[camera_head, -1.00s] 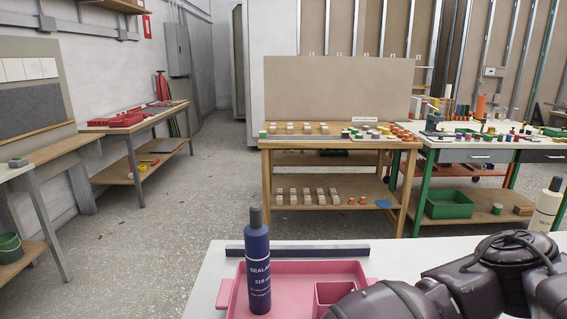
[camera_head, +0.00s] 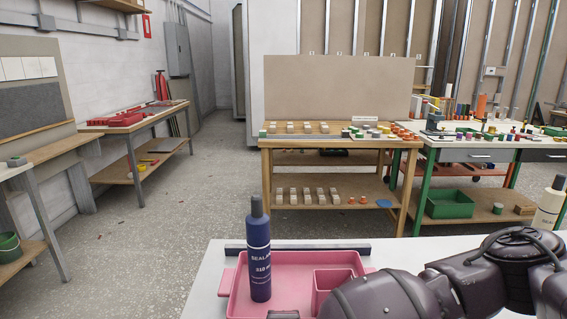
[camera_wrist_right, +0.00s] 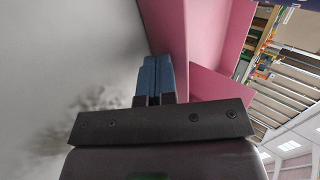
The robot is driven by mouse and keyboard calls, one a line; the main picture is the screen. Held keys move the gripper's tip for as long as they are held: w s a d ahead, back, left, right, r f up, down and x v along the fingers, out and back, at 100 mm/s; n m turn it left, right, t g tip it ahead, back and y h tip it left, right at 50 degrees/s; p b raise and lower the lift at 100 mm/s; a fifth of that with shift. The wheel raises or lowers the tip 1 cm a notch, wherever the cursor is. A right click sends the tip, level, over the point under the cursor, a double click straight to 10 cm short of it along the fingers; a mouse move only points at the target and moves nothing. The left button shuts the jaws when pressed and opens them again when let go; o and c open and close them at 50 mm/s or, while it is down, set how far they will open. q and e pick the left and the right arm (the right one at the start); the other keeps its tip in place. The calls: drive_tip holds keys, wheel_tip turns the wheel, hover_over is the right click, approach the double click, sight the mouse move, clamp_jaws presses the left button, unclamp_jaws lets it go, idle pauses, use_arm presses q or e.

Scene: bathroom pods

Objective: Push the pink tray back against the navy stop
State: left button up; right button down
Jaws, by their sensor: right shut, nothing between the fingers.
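The pink tray (camera_head: 236,300) lies on a white worktop in front of me; its near side is cut off by the frame. The navy stop (camera_head: 300,247) runs along the tray's far edge, with little or no gap showing; I cannot tell if they touch. A navy sealant bottle (camera_head: 259,262) stands upright in the tray, left of a pink compartment (camera_head: 330,281). In the right wrist view my right gripper (camera_wrist_right: 158,72) is shut and empty, its fingertips at the tray's pink wall (camera_wrist_right: 172,30). In the head view only my right arm shows. My left gripper is out of view.
A small grey thing (camera_head: 283,314) shows at the tray's bottom edge. A white bottle (camera_head: 549,205) stands at far right behind my arm. The worktop (camera_head: 212,280) left of the tray is clear. Further benches stand beyond open floor.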

drive_tip(key=shift+w+b, duration=0.35)
drive_tip(key=shift+w, duration=1.2)
drive_tip(key=shift+s+f+p+v, duration=0.1)
drive_tip(key=shift+p+v, duration=0.35)
drive_tip(key=shift+v, duration=0.3)
drive_tip(key=shift+s+f+p+v, duration=0.1)
drive_tip(key=shift+p+v, duration=0.35)
drive_tip(key=shift+v, duration=0.3)
drive_tip(key=shift+s+r+p, duration=0.25)
drive_tip(key=shift+s+p, duration=0.1)
drive_tip(key=shift+s, duration=0.25)
drive_tip(key=shift+s+r+p, duration=0.25)
drive_tip(key=shift+s+p, duration=0.15)
drive_tip(key=shift+s, duration=0.25)
drive_tip(key=shift+s+r+p, duration=0.25)
drive_tip(key=shift+s+p, duration=0.1)
drive_tip(key=shift+s, duration=0.65)
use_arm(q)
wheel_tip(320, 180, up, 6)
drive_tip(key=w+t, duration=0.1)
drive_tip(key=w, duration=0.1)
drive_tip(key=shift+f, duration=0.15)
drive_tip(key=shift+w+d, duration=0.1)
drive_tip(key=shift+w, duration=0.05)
use_arm(e)
drive_tip(key=shift+f, duration=0.1)
